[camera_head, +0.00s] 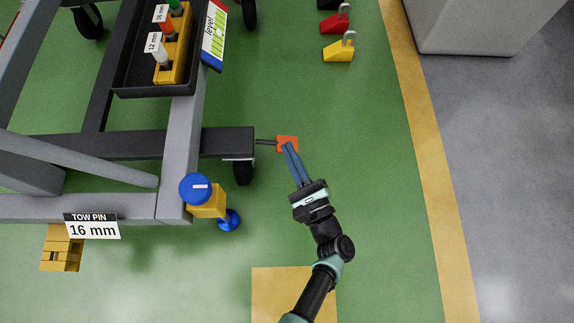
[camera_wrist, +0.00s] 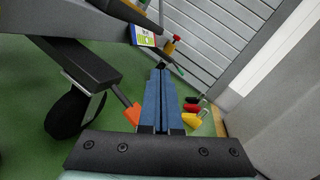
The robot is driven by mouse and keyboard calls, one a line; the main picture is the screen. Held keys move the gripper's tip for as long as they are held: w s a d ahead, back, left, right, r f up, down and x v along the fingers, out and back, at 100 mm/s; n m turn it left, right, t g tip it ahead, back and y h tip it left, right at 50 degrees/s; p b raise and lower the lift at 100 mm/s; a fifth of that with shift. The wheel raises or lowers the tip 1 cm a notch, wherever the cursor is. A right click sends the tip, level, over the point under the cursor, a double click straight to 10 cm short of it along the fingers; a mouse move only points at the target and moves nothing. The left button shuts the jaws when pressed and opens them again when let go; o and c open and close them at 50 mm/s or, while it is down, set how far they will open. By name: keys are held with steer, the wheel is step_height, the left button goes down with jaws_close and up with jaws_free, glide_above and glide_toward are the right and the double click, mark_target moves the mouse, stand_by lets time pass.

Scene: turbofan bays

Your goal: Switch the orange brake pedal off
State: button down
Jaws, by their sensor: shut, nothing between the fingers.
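The orange brake pedal (camera_head: 287,143) sticks out to the right on a short dark rod from the cart frame, beside a black caster wheel (camera_head: 243,170). My gripper (camera_head: 288,146) is shut and empty, its long blue fingers together. In the head view the fingertips overlap the pedal's lower right part; I cannot tell whether they touch it. In the wrist view the orange pedal (camera_wrist: 132,113) is left of the blue fingers (camera_wrist: 160,72), and the fingertips reach out beyond it. The pedal's tilt is not clear.
The grey cart frame (camera_head: 180,150) fills the left, with a blue-topped knob (camera_head: 195,189) and a "TOW PIN 16 mm" sign (camera_head: 92,226). Yellow (camera_head: 339,50) and red (camera_head: 335,22) chocks lie on the floor at the top. Green floor right of the pedal is clear.

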steer(key=s+a+f+m+t+h+b, duration=0.1)
steer(key=s+f+m+t+h+b, duration=0.2)
steer(key=f+m+h+b, duration=0.5)
step_height(320, 180, down, 9)
steer(key=s+m+b, duration=0.1)
steer(key=m+b, duration=0.1)
steer(key=m, duration=0.3)
steer(key=shift+s+a+m+h+b, duration=0.15)
steer(key=shift+m+h+b, duration=0.15)
steer(key=shift+m+h, duration=0.1)
steer(key=shift+r, duration=0.1)
